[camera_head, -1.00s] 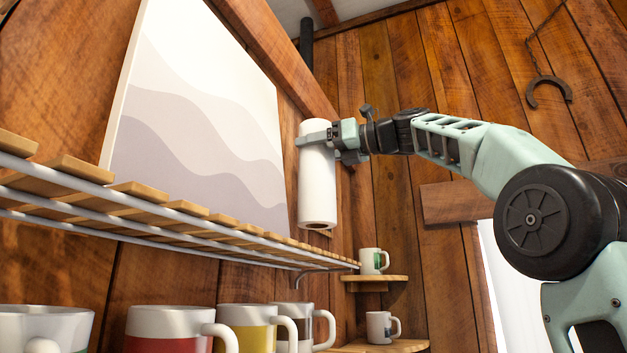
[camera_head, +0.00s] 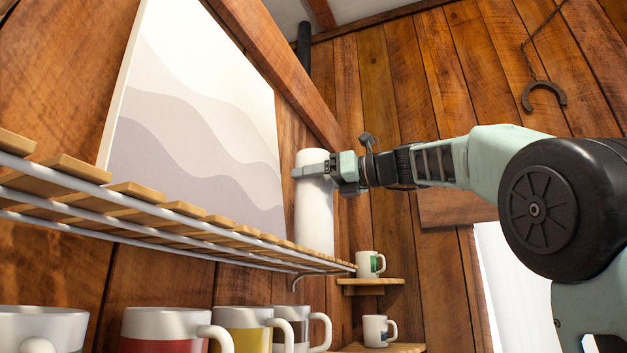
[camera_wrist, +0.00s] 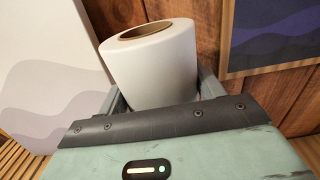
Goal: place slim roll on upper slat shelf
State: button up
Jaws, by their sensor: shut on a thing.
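The slim roll (camera_head: 315,212) is a white paper roll, held upright at the far end of the upper slat shelf (camera_head: 180,208). My gripper (camera_head: 314,169) is shut on it near its top. The roll's lower end is hidden behind the shelf's front edge, so I cannot tell whether it touches the slats. In the wrist view the roll (camera_wrist: 153,65) stands between my jaws, its brown core opening showing at the top. Wooden slats also show at the lower left of the wrist view (camera_wrist: 18,160).
A large wave-patterned picture (camera_head: 200,120) leans against the wall at the back of the shelf, left of the roll. Several mugs (camera_head: 165,325) stand below the shelf. Small corner shelves (camera_head: 372,283) hold two white mugs. A horseshoe (camera_head: 545,95) hangs on the right wall.

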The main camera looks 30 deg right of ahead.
jog(key=shift+f, duration=0.15)
jog(key=o, duration=1.3)
jog(key=b+v, duration=0.6)
jog(key=v, duration=0.6)
jog(key=shift+s, duration=0.1)
